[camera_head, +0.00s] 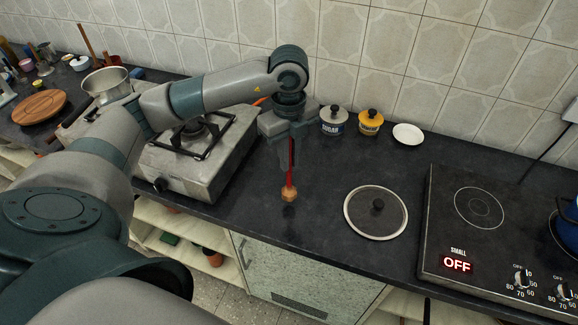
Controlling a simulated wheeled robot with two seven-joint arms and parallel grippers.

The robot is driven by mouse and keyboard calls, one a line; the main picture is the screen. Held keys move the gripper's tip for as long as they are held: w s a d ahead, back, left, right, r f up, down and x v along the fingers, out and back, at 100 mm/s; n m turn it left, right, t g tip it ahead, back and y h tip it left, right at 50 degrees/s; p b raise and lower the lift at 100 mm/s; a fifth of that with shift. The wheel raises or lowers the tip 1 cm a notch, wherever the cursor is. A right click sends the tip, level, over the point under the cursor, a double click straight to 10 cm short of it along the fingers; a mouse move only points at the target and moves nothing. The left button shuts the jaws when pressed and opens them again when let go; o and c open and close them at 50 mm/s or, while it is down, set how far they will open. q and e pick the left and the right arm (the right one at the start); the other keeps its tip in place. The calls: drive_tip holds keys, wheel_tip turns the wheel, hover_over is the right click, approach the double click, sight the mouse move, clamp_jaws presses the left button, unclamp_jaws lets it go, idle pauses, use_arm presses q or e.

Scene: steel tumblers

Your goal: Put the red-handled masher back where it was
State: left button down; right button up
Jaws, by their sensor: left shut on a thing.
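The masher (289,192) has a thin red handle and a brownish-orange lower end. It hangs upright, with the brown end down, over the dark counter between the gas stove and the round lid. My left gripper (291,148) points down and is shut on the top of the red handle. A dark shadow shows just under the masher's end; I cannot tell whether it touches the counter. My fingers hide the top of the handle. My right gripper is not in view.
A gas stove (190,175) stands left of the masher. A glass lid (376,226) lies to the right, before an induction hob (465,270). Sugar jar (333,124), yellow jar (370,125) and white saucer (408,136) stand at the back. Several utensils and pots crowd the far left.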

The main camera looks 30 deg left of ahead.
sight(289, 190)
use_arm(q)
wheel_tip(289, 190, down, 3)
drive_tip(key=shift+r+p, duration=0.1)
drive_tip(key=shift+p, duration=0.55)
drive_tip(key=shift+f, duration=0.45)
drive_tip(key=c, duration=1.8)
unclamp_jaws()
drive_tip(key=shift+f, duration=0.1)
drive_tip(key=shift+o, duration=0.2)
drive_tip(key=shift+r, duration=0.2)
